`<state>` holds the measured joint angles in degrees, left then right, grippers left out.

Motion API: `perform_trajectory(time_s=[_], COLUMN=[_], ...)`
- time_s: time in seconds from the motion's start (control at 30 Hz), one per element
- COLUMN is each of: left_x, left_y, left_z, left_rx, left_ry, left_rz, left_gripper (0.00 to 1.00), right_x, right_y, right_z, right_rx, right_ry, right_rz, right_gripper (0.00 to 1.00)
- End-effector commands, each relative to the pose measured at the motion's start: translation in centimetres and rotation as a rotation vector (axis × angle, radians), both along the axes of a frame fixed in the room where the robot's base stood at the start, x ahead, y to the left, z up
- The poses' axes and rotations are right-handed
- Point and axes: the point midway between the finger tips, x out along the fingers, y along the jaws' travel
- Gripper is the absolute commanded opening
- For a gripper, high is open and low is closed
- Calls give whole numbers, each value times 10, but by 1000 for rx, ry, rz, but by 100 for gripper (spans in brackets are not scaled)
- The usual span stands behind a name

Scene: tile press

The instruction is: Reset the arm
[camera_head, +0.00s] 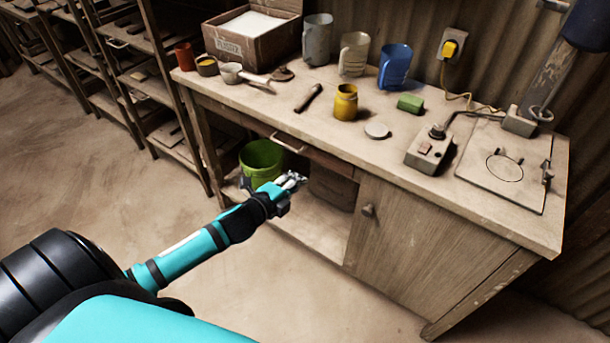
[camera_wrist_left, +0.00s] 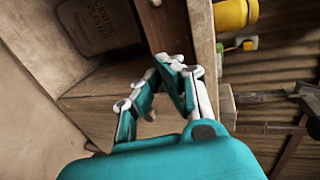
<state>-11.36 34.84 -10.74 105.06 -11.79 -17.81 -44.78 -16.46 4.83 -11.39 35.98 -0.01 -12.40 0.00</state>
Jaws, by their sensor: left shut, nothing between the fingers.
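My left gripper (camera_head: 291,181) is on a teal and black arm that comes in from the left in the head view. It is in front of the workbench, below the tabletop edge. In the left wrist view its fingers (camera_wrist_left: 170,62) are drawn together at the tips with nothing between them. The wooden workbench (camera_head: 400,230) has a drawer front, an open lower shelf and a closed cupboard door. The left wrist view shows the bench's front edge (camera_wrist_left: 203,60) close beyond the fingers. My right gripper is not in view.
On the benchtop are a yellow mug (camera_head: 346,102), a blue pitcher (camera_head: 395,66), a green block (camera_head: 410,103) and a control box (camera_head: 430,149). A green bucket (camera_head: 262,160) stands on the lower shelf. Shelving (camera_head: 150,80) stands left. The floor (camera_head: 90,185) in front is clear.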

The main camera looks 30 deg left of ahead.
Motion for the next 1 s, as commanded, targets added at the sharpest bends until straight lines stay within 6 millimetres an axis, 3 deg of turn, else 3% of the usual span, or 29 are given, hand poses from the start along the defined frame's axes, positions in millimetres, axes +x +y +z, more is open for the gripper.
perform_trajectory(time_s=[0.33, 0.47, 0.57, 0.67, 0.8, 0.87, 1.0], left_x=[-11, -16, -32, -62, -121, -151, -230], left_y=[2, 10, 22, 31, 31, 26, 7], left_z=[1, -32, -87, -157, -248, -282, -353], left_rx=[-4, -60, -158, -283, -450, -514, -650], left_ry=[4, 66, 168, 298, 470, 541, 699], left_rz=[4, 53, 140, 260, 436, 513, 701], left_gripper=[0, 0, 0, 0, 0, 0, 0], right_x=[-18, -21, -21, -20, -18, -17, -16], right_y=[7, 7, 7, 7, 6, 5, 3], right_z=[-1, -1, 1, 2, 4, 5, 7], right_rx=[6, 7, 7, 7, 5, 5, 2], right_ry=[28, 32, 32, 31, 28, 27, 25], right_rz=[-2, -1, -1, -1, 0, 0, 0], right_gripper=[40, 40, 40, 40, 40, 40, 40])
